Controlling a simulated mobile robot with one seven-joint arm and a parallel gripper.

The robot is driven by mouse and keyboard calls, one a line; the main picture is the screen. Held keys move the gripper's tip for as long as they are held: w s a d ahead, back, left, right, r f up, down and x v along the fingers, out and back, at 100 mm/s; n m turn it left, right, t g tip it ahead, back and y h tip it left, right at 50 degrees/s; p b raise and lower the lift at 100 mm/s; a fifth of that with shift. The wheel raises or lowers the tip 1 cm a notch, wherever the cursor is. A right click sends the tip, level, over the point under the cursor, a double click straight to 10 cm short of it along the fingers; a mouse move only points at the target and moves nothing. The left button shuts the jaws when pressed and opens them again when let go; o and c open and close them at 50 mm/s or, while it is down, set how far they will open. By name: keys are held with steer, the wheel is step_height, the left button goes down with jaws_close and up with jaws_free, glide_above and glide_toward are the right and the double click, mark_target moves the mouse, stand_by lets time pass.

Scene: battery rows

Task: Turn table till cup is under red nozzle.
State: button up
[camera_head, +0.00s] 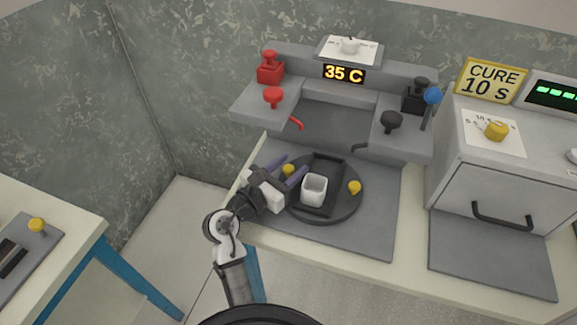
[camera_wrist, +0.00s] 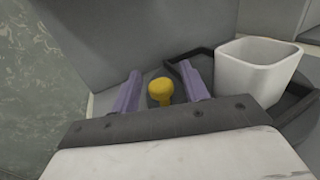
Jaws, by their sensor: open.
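A white square cup (camera_head: 314,190) stands on a dark tray on the round dark turntable (camera_head: 342,212). The turntable has a yellow knob (camera_head: 354,187) at its right and another yellow knob (camera_head: 288,170) at its left. The red nozzle (camera_head: 296,123) is behind and to the left of the cup, which is not below it. My gripper (camera_head: 288,173) is open, with its purple fingers on either side of the left knob. In the wrist view the left knob (camera_wrist: 161,90) shows between the fingers (camera_wrist: 162,92), with gaps on both sides; the cup (camera_wrist: 257,72) is at the right.
A black nozzle (camera_head: 360,147) is at the right of the basin. A red knob (camera_head: 273,96) and a black knob (camera_head: 391,121) are on the side ledges. A cure oven (camera_head: 500,195) stands at the right. Grey mat around the turntable is clear.

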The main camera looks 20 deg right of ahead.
jaws_close()
steer(key=shift+w+d+r+m+g+h+p, duration=0.25)
steer(key=shift+m+g+h+p, duration=0.2)
steer(key=shift+p, duration=0.35)
steer(key=shift+w+f+m+g, duration=0.15)
steer(key=shift+f+m+g, duration=0.1)
steer(key=shift+g, duration=0.3)
jaws_free()
steer(key=b+v, duration=0.1)
steer(key=v, duration=1.2)
steer(key=shift+a+f+b, duration=0.15)
steer(key=shift+a+b, duration=0.2)
